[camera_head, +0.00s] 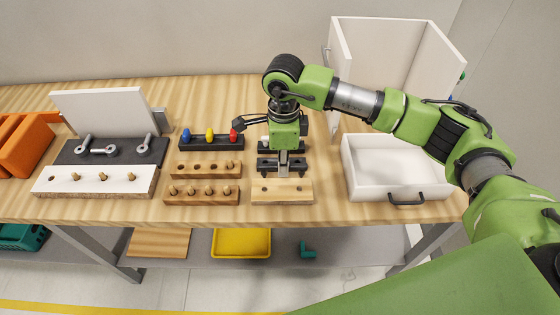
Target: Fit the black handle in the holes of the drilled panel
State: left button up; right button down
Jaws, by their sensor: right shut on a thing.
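The drilled panel (282,196) is a light wooden block near the table's front edge, with two dark holes in its top. My right gripper (283,172) points down just behind and above it. It is shut on the black handle (266,163), a dark bar that shows on both sides of the fingers. The fingers hide the middle of the handle. I cannot tell whether the handle touches anything below. My left gripper is out of view.
Left of the panel stand peg blocks (201,198), a rack with coloured knobs (211,143) and a white board with pegs (95,187). On the right are a white drawer (385,175) with its own black handle and an upright white cabinet (385,52). An orange bin (27,146) is at far left.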

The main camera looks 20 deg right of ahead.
jog(key=shift+f, duration=0.35)
jog(key=shift+w+a+f, duration=0.1)
jog(key=shift+w+f, duration=0.05)
jog(key=shift+f, duration=0.55)
jog(key=shift+f+b, duration=0.5)
jog(key=shift+f, duration=0.2)
jog(key=shift+f+b, duration=0.7)
jog(key=shift+b, duration=0.05)
jog(key=shift+f, duration=0.1)
pick_arm(q)
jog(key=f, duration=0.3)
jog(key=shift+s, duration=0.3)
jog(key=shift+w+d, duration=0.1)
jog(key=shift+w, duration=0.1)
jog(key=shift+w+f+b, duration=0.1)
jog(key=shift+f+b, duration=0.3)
jog(key=shift+b, duration=0.15)
